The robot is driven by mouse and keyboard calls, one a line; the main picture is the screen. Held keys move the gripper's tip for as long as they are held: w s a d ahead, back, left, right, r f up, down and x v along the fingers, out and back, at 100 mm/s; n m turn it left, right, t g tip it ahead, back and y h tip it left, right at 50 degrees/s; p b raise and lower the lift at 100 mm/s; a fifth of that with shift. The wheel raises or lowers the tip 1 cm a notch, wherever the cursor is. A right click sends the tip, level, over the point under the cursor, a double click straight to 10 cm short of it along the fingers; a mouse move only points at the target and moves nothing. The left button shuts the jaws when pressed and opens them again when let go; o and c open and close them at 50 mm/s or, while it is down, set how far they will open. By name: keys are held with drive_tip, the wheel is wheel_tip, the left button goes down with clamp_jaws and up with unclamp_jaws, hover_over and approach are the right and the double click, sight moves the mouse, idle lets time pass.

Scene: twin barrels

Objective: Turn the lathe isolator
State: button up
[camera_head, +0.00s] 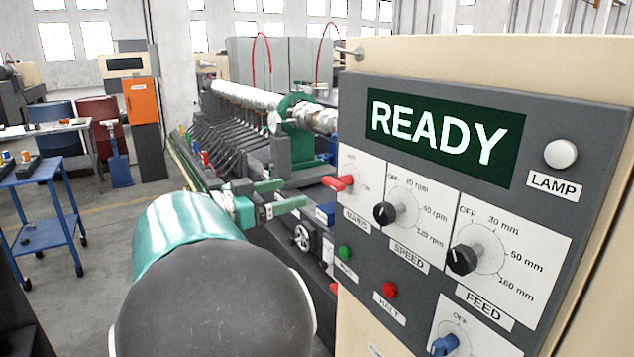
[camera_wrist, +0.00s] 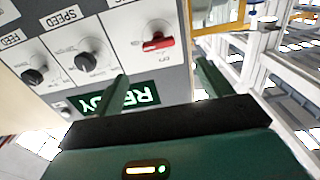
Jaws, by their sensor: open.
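The grey control panel (camera_head: 545,190) carries a red-handled rotary switch (camera_head: 338,183) on a white plate at its left edge, with small markings too blurred to read surely. Its handle lies roughly level. The switch also shows in the wrist view (camera_wrist: 158,43), where the panel appears upside down. My gripper (camera_head: 295,193) is open and empty, with its green fingers to the left of the switch and apart from it. In the wrist view the fingertips (camera_wrist: 163,72) stand either side of the switch's line, with the handle beyond them.
Black SPEED (camera_head: 385,213) and FEED (camera_head: 463,259) knobs sit right of the switch. Below are a green button (camera_head: 345,252), a red HALT button (camera_head: 390,290) and a blue knob (camera_head: 444,345). The READY display (camera_head: 440,132) is above. The lathe (camera_head: 290,140) stands behind.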

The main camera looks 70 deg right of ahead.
sight(329, 183)
drive_tip(key=x, duration=1.2)
drive_tip(key=shift+s, duration=0.2)
drive_tip(key=c, duration=1)
